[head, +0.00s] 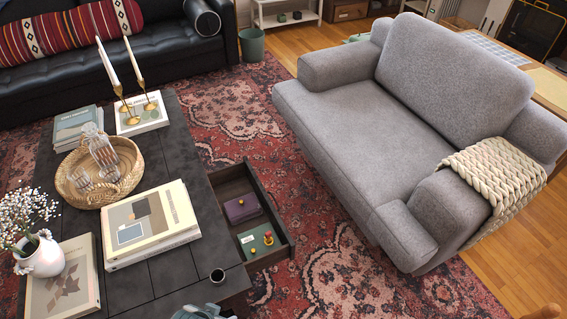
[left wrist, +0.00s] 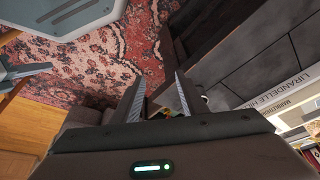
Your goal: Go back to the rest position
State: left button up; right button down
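My left gripper (left wrist: 160,84) shows in the left wrist view with its two fingers apart and nothing held between them. The patterned red rug and the dark side of the coffee table show beyond the fingers. In the head view a small grey-blue part at the bottom edge may be mine, but too little shows to tell. My right gripper is not in view. The dark coffee table (head: 150,268) has an open drawer (head: 276,205) on its right side. A purple box (head: 242,208) and a green box (head: 258,243) lie in the drawer.
The table bears a wicker tray (head: 128,180) with a glass decanter, books (head: 152,225), brass candlesticks and a flower vase (head: 42,258). A grey armchair (head: 370,130) stands right, a black sofa (head: 170,55) behind. Rug (head: 335,270) lies open between drawer and armchair.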

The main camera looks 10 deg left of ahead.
pick_arm(q)
notch_tip(320, 180, down, 23)
jog(key=s+d+t+b, duration=0.1)
jog(key=s, duration=0.1)
jog(key=shift+s+d+r+h, duration=0.2)
jog(key=shift+s+d+h, duration=0.1)
jog(key=shift+d, duration=0.1)
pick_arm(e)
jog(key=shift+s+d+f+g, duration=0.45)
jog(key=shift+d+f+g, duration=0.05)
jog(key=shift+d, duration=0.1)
pick_arm(q)
jog(key=shift+c, duration=1.2)
